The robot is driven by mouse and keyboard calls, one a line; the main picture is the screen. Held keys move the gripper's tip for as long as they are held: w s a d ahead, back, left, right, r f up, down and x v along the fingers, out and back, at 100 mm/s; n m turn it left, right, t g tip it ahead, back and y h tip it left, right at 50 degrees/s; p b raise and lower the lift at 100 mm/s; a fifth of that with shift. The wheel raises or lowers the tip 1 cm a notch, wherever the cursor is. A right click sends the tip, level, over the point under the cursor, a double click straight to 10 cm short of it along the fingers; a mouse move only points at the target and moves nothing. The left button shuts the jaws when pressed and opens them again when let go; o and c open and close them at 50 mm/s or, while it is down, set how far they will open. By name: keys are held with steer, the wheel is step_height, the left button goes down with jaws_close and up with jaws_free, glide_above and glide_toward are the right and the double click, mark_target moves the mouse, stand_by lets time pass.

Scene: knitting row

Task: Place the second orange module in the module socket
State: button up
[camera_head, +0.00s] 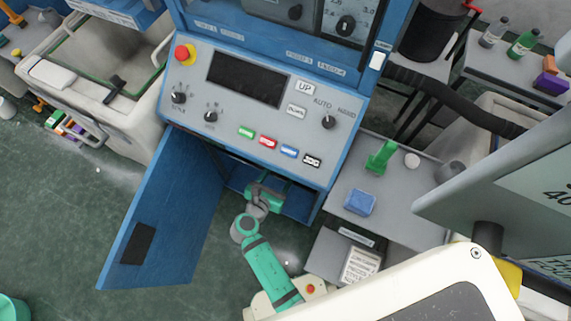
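My gripper (265,192) is at the end of my teal arm, inside the open lower compartment of the blue machine (350,148). Its fingertips are hidden in the dark opening, so I cannot tell whether it is open or shut, or holds anything. I see no orange module at the gripper. The module socket is not visible; the compartment's inside is mostly covered by my gripper and shadow. A small orange piece (550,64) stands on the back right table beside a purple block; I cannot tell whether it is a module.
The compartment's blue door (165,215) hangs open to the left of my arm. A grey side table (400,215) at the right holds a blue block (360,202) and a green piece (381,157). A control panel (215,92) overhangs the opening.

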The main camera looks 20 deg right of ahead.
steer(key=s+a+m+t+y, duration=0.1)
steer(key=s+a+m+y, duration=0.35)
steer(key=s, duration=0.35)
steer(key=s+a+m+y, duration=0.35)
steer(key=s+m, duration=0.25)
steer(key=s, duration=0.2)
steer(key=s+a+r+m+t, duration=0.1)
steer(key=s+r+m, duration=0.3)
steer(key=r+m, duration=0.4)
steer(key=s+a+r+m+t+y, duration=0.1)
steer(key=s+a+r+m+t, duration=0.1)
steer(key=s+r+m, duration=0.3)
step_height(320, 180, up, 7)
steer(key=m+t, duration=0.1)
steer(key=m, duration=0.2)
steer(key=shift+a+t+y, duration=0.2)
steer(key=shift+t+y, duration=0.1)
steer(key=shift+t, duration=0.1)
steer(key=shift+m, duration=0.25)
